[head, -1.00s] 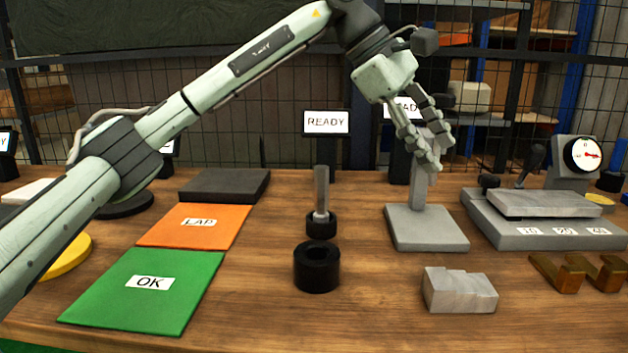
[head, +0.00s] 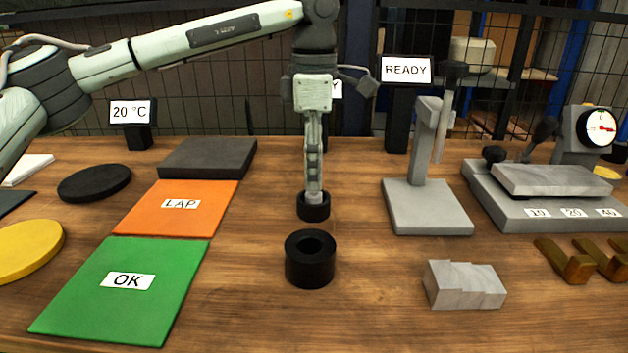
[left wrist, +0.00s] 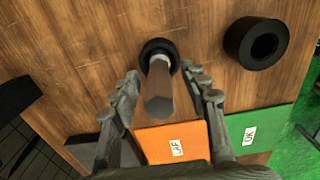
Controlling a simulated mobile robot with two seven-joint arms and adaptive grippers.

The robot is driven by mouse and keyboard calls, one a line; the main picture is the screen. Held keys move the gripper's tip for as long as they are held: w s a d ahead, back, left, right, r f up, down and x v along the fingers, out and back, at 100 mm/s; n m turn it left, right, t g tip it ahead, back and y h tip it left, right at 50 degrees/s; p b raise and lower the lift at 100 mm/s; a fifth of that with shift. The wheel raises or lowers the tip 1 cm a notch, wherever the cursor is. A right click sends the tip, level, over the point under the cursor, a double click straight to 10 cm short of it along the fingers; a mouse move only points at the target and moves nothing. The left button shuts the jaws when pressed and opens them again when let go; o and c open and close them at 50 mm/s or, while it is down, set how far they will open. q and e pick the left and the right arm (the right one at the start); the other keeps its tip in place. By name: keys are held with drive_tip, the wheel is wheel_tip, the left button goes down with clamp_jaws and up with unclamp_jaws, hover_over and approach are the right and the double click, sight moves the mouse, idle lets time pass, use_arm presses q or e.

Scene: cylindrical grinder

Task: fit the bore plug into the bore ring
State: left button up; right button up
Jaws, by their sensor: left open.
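The bore plug (left wrist: 159,97) is a grey metal cylinder standing upright in a small black round holder (head: 313,208). In the head view it is mostly hidden behind my left gripper (head: 314,190). My left gripper is open, its fingers on either side of the plug in the left wrist view (left wrist: 161,80), with visible gaps to it. The bore ring (head: 310,268) is a thick black ring with an open, empty hole, lying nearer the front of the table. It also shows at the upper right of the left wrist view (left wrist: 240,40). My right gripper is not in view.
A green OK mat (head: 130,310) and an orange LAP mat (head: 165,220) lie left of the ring. A grey stand (head: 428,212), a stepped grey block (head: 465,286) and a gauge plate (head: 550,208) are to the right. Bare wood surrounds the ring.

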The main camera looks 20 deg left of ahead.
use_arm(q)
drive_tip(key=shift+f, duration=0.8)
drive_tip(key=shift+c, duration=0.4)
clamp_jaws()
drive_tip(key=shift+r, duration=0.1)
